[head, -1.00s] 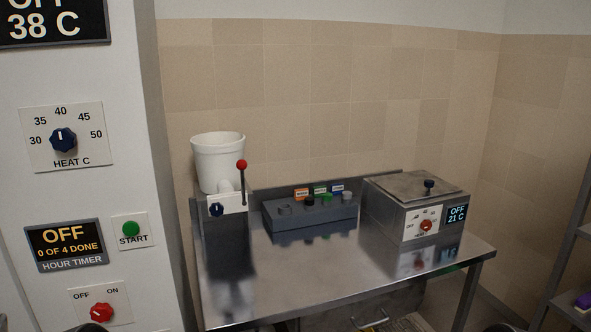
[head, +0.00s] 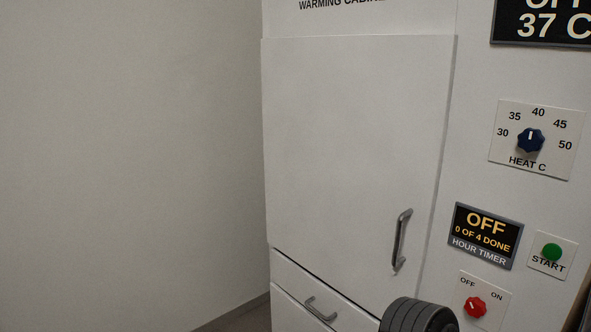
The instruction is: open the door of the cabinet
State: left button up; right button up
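The warming cabinet's white door (head: 350,150) fills the middle of the head view and looks shut. Its upright grey bar handle (head: 401,240) is near the door's lower right edge. A dark ribbed round part (head: 418,316), which looks like part of my own arm, shows at the bottom edge just below the handle, apart from it in the picture. Neither gripper's fingers are in view.
Right of the door, a panel carries a heat knob (head: 530,140), an OFF timer display (head: 486,236), a green start button (head: 551,252) and a red switch (head: 475,307). A drawer with a handle (head: 320,309) lies below the door. A bare wall (head: 130,150) stands left.

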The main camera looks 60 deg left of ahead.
aim_at(356, 127)
jog(key=u, duration=1.9)
jog(key=j, duration=0.1)
